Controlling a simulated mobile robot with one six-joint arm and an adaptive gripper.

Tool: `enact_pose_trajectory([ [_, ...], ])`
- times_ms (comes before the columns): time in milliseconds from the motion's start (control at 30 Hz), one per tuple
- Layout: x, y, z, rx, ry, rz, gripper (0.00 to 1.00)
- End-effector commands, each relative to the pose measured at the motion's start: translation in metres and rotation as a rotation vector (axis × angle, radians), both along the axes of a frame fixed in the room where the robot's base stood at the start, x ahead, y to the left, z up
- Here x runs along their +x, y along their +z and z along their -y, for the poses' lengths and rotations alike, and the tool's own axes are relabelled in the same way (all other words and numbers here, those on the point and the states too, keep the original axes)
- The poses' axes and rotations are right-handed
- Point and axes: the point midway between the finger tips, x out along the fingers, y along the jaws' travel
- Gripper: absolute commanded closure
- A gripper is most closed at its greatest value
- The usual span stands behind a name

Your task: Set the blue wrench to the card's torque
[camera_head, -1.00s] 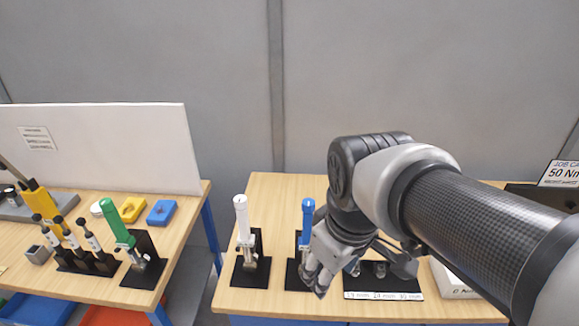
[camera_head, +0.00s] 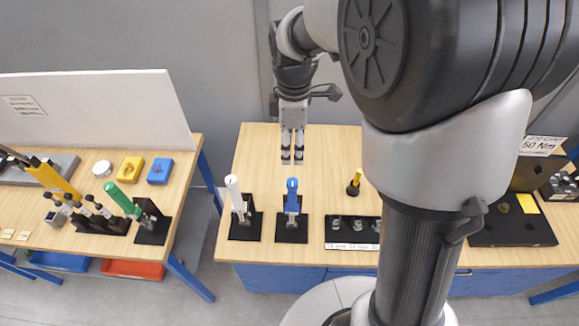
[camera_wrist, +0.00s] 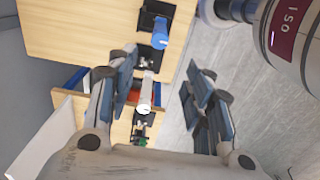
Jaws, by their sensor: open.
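The blue wrench (camera_head: 292,194) stands handle up in a black stand (camera_head: 291,230) on the right-hand wooden table. It also shows in the wrist view (camera_wrist: 160,36), near the top. Its scale is too small to read. The job card (camera_head: 541,145) at the right reads 50 Nm. My gripper (camera_head: 292,160) is open and empty. It points down and appears behind the blue wrench in the head view, apart from it. In the wrist view, my open fingers (camera_wrist: 165,80) have the white wrench (camera_wrist: 145,93) in the background between them.
The white wrench (camera_head: 234,194) stands just left of the blue one. A socket tray (camera_head: 352,246) and a yellow-handled tool (camera_head: 354,183) are to the right. A green wrench (camera_head: 122,198) is on the left table. My arm hides much of the table's right side.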

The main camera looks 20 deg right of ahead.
Motion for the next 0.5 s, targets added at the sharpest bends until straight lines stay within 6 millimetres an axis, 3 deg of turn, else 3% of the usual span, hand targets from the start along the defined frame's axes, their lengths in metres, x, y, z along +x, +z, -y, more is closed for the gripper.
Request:
enact_pose_trajectory([
  [500, -0.002, -0.112, 0.0, 0.0, -0.002, -0.005, 0.53],
])
